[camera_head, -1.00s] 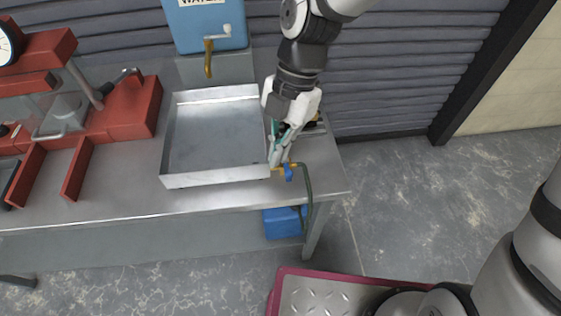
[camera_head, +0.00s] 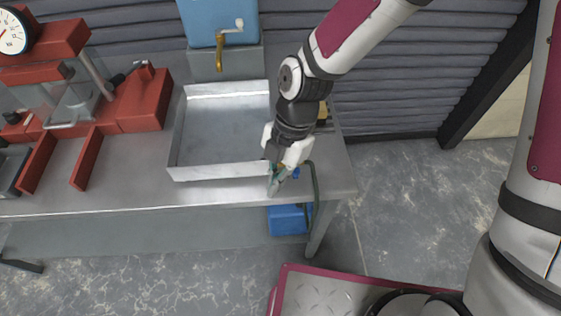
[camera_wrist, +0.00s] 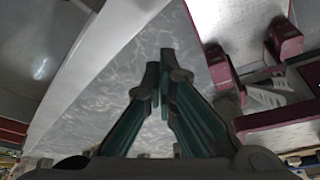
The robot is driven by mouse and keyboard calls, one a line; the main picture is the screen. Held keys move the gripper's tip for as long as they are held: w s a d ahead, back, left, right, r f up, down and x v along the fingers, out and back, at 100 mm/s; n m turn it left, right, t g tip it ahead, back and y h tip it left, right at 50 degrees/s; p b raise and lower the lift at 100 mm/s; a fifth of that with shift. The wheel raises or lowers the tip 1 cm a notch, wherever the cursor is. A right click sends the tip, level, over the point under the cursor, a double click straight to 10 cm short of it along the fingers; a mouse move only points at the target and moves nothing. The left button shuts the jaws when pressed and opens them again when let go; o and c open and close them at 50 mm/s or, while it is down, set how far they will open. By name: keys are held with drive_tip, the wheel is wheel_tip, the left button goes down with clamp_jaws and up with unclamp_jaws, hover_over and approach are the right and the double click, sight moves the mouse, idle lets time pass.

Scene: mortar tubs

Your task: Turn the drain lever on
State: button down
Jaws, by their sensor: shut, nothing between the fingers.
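The drain lever (camera_head: 296,173) is a small blue handle on the valve at the front right corner of the shallow metal tray (camera_head: 222,171). It is mostly hidden by my gripper in the head view, so its exact angle cannot be told. My gripper (camera_head: 273,190) points down just in front of and left of the lever, near the table's front edge. In the wrist view my gripper (camera_wrist: 164,62) has its green-padded fingers together with nothing between them. The lever does not show clearly there. I cannot tell whether a finger touches it.
A blue water tank with a brass tap (camera_head: 220,55) stands behind the tray. Red equipment (camera_head: 140,100) stands left. Floor is free right of the table.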

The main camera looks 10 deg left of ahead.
drive_tip(key=shift+w+d+f+p, duration=0.15)
drive_tip(key=shift+w+d, duration=0.35)
drive_tip(key=shift+w, duration=0.35)
drive_tip(key=shift+w+d+f+p, duration=0.15)
drive_tip(key=shift+w+d, duration=0.3)
drive_tip(key=shift+w, duration=0.4)
drive_tip(key=shift+d+n, duration=0.25)
drive_tip(key=shift+n, duration=0.15)
